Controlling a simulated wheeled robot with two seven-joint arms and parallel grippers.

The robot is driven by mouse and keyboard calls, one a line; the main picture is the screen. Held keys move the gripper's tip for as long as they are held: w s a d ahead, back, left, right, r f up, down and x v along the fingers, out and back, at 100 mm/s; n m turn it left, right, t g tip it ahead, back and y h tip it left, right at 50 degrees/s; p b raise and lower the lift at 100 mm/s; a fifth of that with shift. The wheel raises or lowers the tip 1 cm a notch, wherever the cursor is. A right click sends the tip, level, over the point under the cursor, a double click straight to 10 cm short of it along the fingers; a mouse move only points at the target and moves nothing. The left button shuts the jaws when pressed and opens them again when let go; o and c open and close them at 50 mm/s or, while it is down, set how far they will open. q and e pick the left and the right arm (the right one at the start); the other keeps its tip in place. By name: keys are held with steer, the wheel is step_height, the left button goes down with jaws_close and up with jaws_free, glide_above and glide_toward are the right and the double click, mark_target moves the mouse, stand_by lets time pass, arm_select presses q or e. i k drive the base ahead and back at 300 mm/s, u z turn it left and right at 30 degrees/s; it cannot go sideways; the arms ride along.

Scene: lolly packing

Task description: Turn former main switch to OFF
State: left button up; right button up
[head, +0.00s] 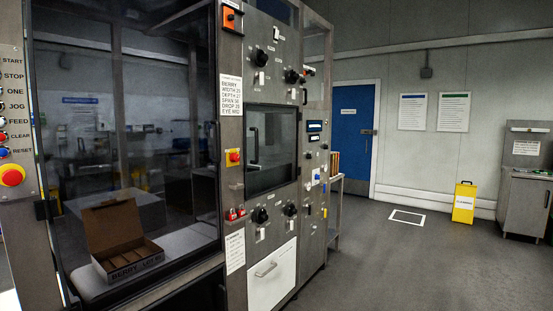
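A red knob on a yellow plate (234,157) is lower on the same post. Several black rotary knobs (260,57) are on the panel. The labels are too small to read, so I cannot tell which one is the former main switch or its position. Neither of my grippers is in view.
An open brown carton (118,235) sits behind the machine's glass. A button column (14,120) with a red emergency button is at the far left. The floor at right is clear.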

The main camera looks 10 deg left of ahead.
mark_target(234, 157)
steer(key=z, duration=0.8)
steer(key=i, duration=2.55)
steer(key=u, duration=1.1)
steer(key=i, duration=0.9)
steer(key=u, duration=0.7)
